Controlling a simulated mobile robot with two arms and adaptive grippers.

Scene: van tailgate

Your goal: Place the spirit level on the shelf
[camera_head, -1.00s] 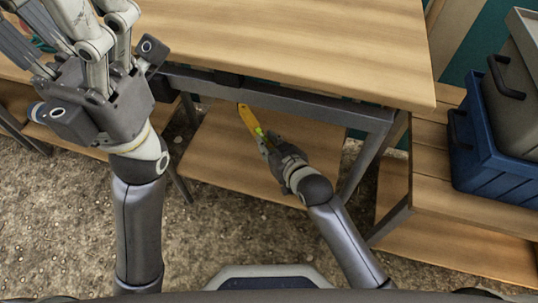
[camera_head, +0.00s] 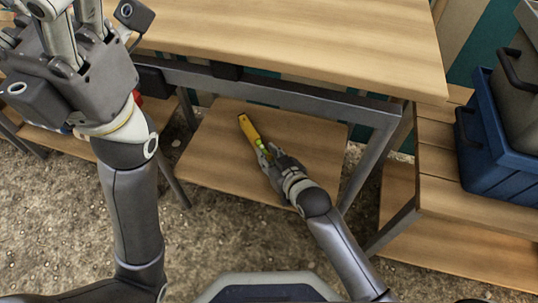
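The spirit level (camera_head: 249,129) is a yellow bar with a dark end and a bright green spot near my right gripper. It is over the wooden lower shelf (camera_head: 215,166) under the table; I cannot tell whether it touches the board. My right gripper (camera_head: 264,154) reaches under the tabletop and is at the near end of the level, with its fingers closed around it. My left gripper (camera_head: 75,25) is raised large at the upper left, close to the camera. Its fingertips are cut off by the top edge.
The wooden tabletop (camera_head: 300,45) and its grey metal frame (camera_head: 290,97) lie above the shelf. A blue crate (camera_head: 493,150) with a grey case (camera_head: 522,95) stands on a wooden bench (camera_head: 437,165) at the right. Gravel floor (camera_head: 60,220) shows at the lower left.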

